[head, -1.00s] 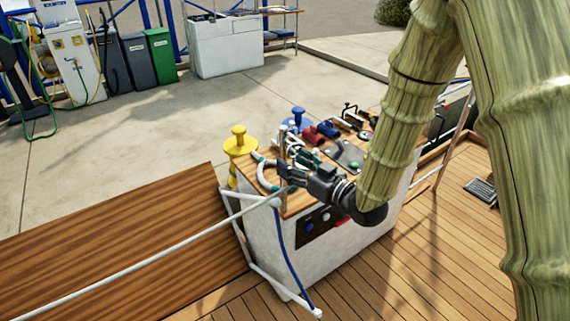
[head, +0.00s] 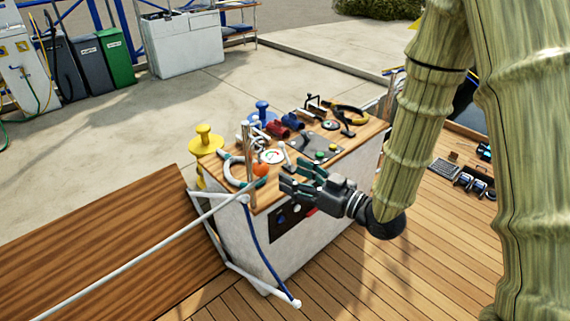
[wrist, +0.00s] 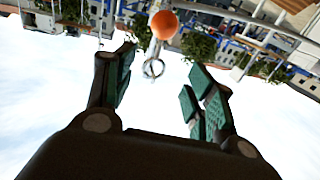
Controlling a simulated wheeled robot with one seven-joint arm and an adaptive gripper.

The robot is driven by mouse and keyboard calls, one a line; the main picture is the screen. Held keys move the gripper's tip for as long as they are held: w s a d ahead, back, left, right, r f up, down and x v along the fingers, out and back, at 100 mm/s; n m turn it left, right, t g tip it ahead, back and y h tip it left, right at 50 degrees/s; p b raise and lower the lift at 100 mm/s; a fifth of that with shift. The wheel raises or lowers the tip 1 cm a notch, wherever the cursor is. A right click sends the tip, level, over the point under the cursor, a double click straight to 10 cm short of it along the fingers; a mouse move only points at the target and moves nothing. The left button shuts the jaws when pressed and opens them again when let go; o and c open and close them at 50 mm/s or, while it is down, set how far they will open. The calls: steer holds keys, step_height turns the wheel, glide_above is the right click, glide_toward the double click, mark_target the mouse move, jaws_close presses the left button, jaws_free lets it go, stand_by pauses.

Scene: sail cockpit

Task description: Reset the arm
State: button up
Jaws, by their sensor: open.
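My gripper (head: 300,180) is open and empty, with dark fingers and green pads. In the head view it is in front of the near side of the white console (head: 290,250), by the edge of its wooden top. The fingers point left. In the wrist view the open fingers (wrist: 158,85) have clear space between them. An orange ball (wrist: 165,25) and a metal ring (wrist: 153,68) show beyond the fingertips there.
A white rail (head: 140,258) runs along the left.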

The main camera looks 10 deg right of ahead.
steer(key=s+d+f+m+g+h, duration=0.1)
steer(key=s+d+f+m+h, duration=0.15)
steer(key=f, duration=0.65)
steer(key=s+d+f+m+g+h, duration=0.1)
steer(key=f+m+h, duration=0.15)
steer(key=f, duration=0.65)
steer(key=s+d+f+m+g+h, duration=0.1)
steer(key=s+d+f+g+h, duration=0.15)
steer(key=s+f, duration=0.35)
steer(key=s+d+f+m+g+h, duration=0.1)
steer(key=s+d+f+g+h, duration=0.15)
steer(key=s+f, duration=0.45)
steer(key=s+d+f+m+g+h, duration=0.1)
steer(key=s+d+f+g+h, duration=0.15)
steer(key=s+f, duration=0.4)
steer(key=s+d+f+m+g+h, duration=0.1)
steer(key=s+d+f+m+g, duration=0.2)
steer(key=s, duration=0.7)
step_height(320, 180, up, 13)
steer(key=a+n+p, duration=0.1)
steer(key=p, duration=1.3)
steer(key=shift+w+f, duration=0.2)
steer(key=shift+y, duration=0.25)
